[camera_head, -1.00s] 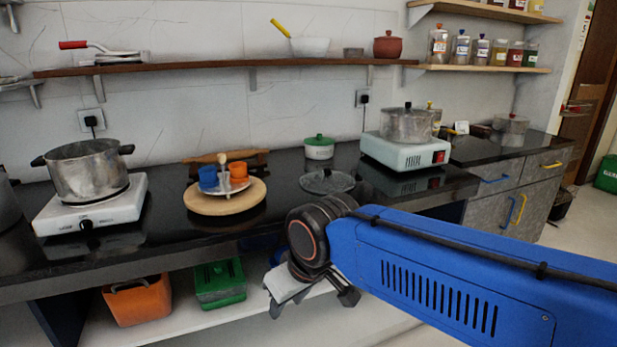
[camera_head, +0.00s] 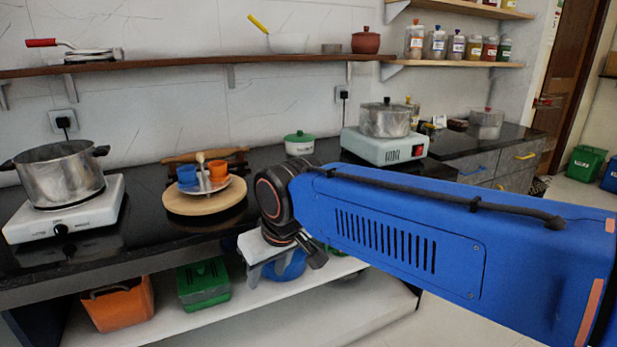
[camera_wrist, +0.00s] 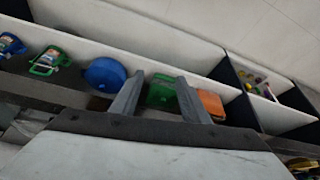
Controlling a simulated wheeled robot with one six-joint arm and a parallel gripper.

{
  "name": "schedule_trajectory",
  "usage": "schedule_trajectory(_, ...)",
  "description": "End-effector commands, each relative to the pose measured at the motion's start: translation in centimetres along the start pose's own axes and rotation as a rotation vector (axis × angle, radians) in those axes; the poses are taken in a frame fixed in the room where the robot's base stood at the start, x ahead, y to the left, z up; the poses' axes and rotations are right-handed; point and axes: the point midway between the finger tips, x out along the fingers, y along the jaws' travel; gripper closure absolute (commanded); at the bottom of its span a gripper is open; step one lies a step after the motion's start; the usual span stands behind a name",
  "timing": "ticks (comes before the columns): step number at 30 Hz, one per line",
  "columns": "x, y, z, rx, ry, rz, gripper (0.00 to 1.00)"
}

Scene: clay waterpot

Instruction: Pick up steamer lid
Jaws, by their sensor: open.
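No loose lid shows in the current frames; the clear lid on the counter in the earlier head view is now behind my blue arm. An open silver pot (camera_head: 59,175) without a lid stands on the left stove. A silver pot with a lid (camera_head: 384,119) stands on the right stove. I cannot tell which of these is the steamer. My gripper (camera_head: 286,272) hangs in front of the counter edge, below the counter top, open and empty. In the wrist view its two fingers (camera_wrist: 157,90) are apart and point towards the lower shelf.
The black counter (camera_head: 140,225) holds a round wooden board (camera_head: 180,205) with cups and a white-green pot (camera_head: 299,144). On the lower shelf are an orange bin (camera_head: 120,303), a green crate (camera_head: 203,284) and a blue round container (camera_wrist: 106,74). A wall shelf (camera_head: 190,67) runs above.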

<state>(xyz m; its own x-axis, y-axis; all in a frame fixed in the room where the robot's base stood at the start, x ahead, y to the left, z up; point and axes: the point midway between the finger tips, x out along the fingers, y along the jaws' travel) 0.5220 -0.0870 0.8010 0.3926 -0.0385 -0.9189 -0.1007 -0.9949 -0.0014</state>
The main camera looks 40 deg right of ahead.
Motion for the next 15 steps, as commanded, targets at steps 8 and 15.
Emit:
schedule_trajectory(8, -4.2, 4.6, -10.7, 0.229, -0.017, 0.095, 0.58)
schedule_trajectory(15, -6.9, 10.2, -19.1, 0.432, -0.022, 0.18, 0.58)
